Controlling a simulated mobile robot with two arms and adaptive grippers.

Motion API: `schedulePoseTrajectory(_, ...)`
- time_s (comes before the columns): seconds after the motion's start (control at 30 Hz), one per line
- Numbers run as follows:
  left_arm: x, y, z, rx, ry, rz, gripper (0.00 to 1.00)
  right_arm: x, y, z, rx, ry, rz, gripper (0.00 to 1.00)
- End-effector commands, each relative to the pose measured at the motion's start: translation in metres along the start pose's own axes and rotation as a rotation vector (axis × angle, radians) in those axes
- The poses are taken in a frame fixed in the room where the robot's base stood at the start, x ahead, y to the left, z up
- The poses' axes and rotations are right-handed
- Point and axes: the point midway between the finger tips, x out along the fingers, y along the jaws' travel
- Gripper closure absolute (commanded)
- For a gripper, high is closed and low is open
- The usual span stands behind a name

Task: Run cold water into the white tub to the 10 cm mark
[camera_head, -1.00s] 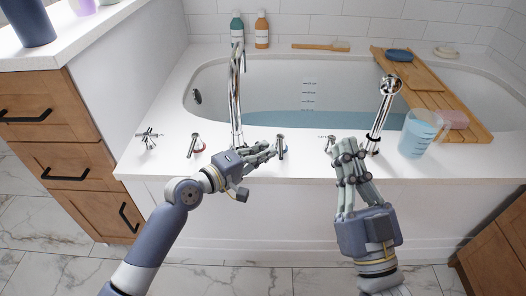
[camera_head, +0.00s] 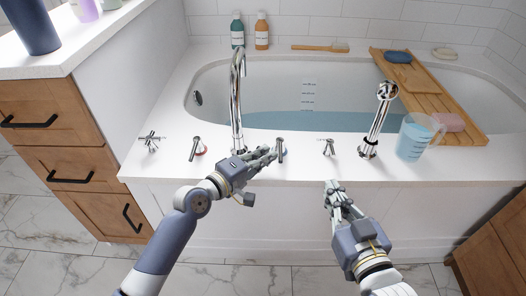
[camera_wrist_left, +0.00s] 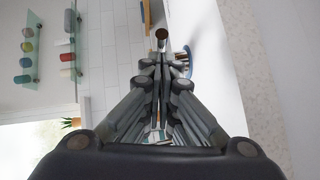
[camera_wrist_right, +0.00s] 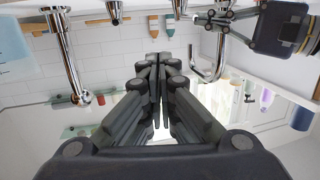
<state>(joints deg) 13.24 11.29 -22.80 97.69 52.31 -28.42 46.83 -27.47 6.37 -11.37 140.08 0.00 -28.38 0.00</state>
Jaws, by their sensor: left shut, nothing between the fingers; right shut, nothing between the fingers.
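The white tub (camera_head: 215,92) holds blue water (camera_head: 320,122) below a printed scale (camera_head: 308,97) on its far inner wall; its numbers are too small to read. A chrome spout (camera_head: 236,110) arches up from the near rim; I see no clear stream. A lever with a red ring (camera_head: 196,148) stands left of the spout, and another lever (camera_head: 280,146) stands right of it. My left gripper (camera_head: 270,152) is shut and empty, its fingertips beside the right lever; contact is unclear. My right gripper (camera_head: 334,185) is shut and empty, before the tub's front edge.
Cross handles stand at the left (camera_head: 151,141) and right (camera_head: 327,146) of the rim. A hand shower (camera_head: 378,120) and a clear jug (camera_head: 412,140) with blue liquid stand further right. A wooden bath tray (camera_head: 440,105) spans the tub. Bottles (camera_head: 262,33) stand behind.

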Motion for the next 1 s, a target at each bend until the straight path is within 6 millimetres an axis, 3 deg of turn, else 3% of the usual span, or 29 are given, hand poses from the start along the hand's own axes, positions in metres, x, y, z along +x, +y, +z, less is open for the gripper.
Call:
schedulePoseTrajectory(0.47, 0.000, 0.003, 0.004, -0.009, 0.049, -0.007, 1.00, -0.035, 0.012, 0.082, -0.001, -0.451, 0.027, 1.00)
schedulePoseTrajectory(0.77, 0.001, 0.005, 0.008, -0.015, 0.092, -0.011, 1.00, -0.079, 0.018, 0.126, 0.004, -0.742, 0.044, 1.00)
schedulePoseTrajectory(1.0, 0.002, 0.007, 0.012, -0.023, 0.143, -0.020, 1.00, -0.126, 0.023, 0.150, 0.011, -0.989, 0.059, 1.00)
